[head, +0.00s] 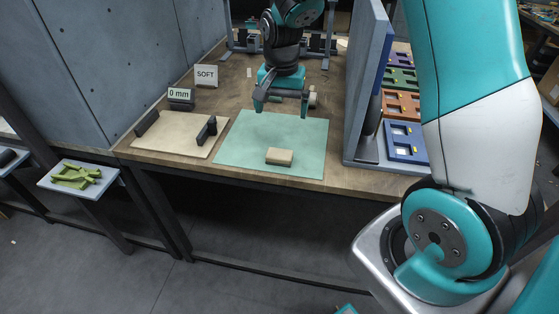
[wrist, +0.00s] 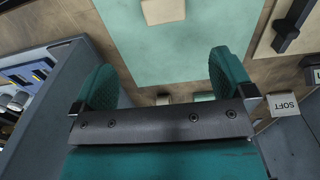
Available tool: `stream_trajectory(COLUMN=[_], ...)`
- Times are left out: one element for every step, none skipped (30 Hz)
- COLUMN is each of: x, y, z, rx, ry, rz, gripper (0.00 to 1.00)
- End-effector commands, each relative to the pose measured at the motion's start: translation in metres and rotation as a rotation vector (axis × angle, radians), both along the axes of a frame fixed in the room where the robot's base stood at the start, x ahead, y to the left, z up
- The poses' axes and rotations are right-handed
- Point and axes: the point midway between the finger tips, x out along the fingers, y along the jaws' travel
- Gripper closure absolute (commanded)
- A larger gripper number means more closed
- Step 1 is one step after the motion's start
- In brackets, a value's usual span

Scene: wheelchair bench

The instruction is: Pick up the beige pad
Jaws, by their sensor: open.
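The beige pad (head: 279,156) is a small block lying flat on the green mat (head: 240,150), near the mat's front edge. In the wrist view the pad (wrist: 163,10) shows at the top edge, partly cut off. My gripper (head: 281,108) is open and empty, pointing down above the back part of the mat. It is behind the pad and apart from it. In the wrist view the two teal fingers of my gripper (wrist: 166,77) are spread wide with nothing between them.
A pale board (head: 170,148) with dark upright blocks lies left of the mat, with a "0 mm" display (head: 181,98) and a "SOFT" sign (head: 206,76) behind. A grey panel (head: 365,90) stands at the right, beside coloured trays (head: 404,142). The mat around the pad is clear.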

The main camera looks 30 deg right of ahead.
Motion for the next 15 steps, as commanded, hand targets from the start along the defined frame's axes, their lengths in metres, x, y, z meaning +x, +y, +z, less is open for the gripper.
stream_trajectory(x=[-0.001,-0.001,-0.002,-0.002,-0.002,-0.002,-0.002,-0.002,-0.002,-0.001,-0.002,-0.001,-0.001,-0.001,-0.001], y=[0.0,0.0,0.001,0.001,0.001,0.001,0.001,0.001,0.001,0.001,0.001,0.001,0.001,0.001,0.001], z=[-0.011,-0.017,-0.027,-0.034,-0.041,-0.05,-0.057,-0.063,-0.072,-0.078,-0.083,-0.089,-0.093,-0.097,-0.1], rx=[0.001,0.001,0.001,0.001,0.001,0.001,0.001,0.002,0.002,0.001,0.001,0.001,0.002,0.001,0.002], ry=[0.006,0.008,0.008,0.008,0.008,0.008,0.007,0.008,0.008,0.006,0.007,0.004,0.005,0.004,0.002], rz=[0.001,0.002,0.002,0.003,0.003,0.004,0.004,0.005,0.005,0.005,0.005,0.006,0.006,0.006,0.006], gripper=[0.0,0.0,0.0,0.0,0.0,0.0,0.0,0.0,0.0,0.0,0.0,0.0,0.0,0.0,0.0])
